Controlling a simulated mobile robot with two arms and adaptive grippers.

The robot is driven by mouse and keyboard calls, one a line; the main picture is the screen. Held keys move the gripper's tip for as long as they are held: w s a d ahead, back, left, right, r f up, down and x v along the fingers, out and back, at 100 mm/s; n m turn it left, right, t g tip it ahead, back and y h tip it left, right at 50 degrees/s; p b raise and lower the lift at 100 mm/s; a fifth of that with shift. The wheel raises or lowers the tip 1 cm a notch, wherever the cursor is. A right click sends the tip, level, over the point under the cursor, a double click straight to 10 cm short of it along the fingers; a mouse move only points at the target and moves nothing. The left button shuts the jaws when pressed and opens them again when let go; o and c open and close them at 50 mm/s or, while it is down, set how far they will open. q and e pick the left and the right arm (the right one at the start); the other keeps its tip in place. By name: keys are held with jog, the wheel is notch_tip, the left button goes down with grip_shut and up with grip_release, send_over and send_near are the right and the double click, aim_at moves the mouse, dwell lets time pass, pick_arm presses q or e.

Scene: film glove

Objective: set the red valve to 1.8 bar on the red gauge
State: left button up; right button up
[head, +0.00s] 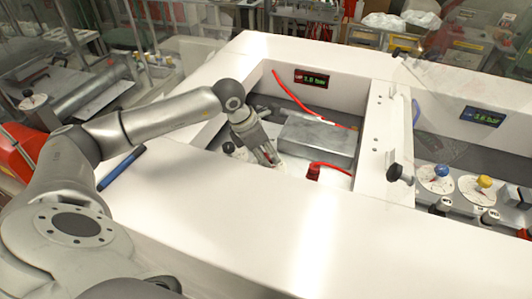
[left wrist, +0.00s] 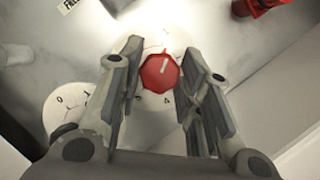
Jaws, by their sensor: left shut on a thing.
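The red valve (left wrist: 163,73) is a red knob with a white mark on a pale numbered dial. In the left wrist view its mark points up and slightly right. My left gripper (head: 272,158) reaches down into the left bay of the white cabinet and is shut on the red valve; its fingers (left wrist: 158,82) stand either side of the knob. In the head view the gripper hides most of the valve. My right gripper is not in view.
A grey metal block (head: 318,139) and red hoses (head: 297,97) lie near the gripper, inside the bay walls. The right bay holds a blue knob (head: 441,170), a yellow knob (head: 485,181) and another display (head: 482,117). A blue marker (head: 121,168) lies on the cabinet top.

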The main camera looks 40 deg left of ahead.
pick_arm(q)
jog(key=shift+a+f+m+b, duration=0.1)
jog(key=shift+f+m+b, duration=0.1)
jog(key=shift+m+b, duration=0.7)
jog(key=shift+c, duration=0.3)
jog(key=m+g+h+b, duration=0.1)
jog(key=m+b, duration=0.1)
jog(key=shift+w+b, duration=0.15)
jog(key=shift+b, duration=0.25)
jog(key=m+b, duration=0.1)
jog(key=m, duration=0.1)
jog(key=shift+r+m+g+h+b, duration=0.1)
jog(key=shift+m+g+h+b, duration=0.2)
jog(key=shift+g+b, duration=0.1)
jog(key=shift+r+m+g+b, duration=0.1)
jog(key=shift+m+g+b, duration=0.6)
jog(key=shift+m, duration=0.7)
jog(key=o, duration=1)
jog(key=shift+a+r, duration=0.1)
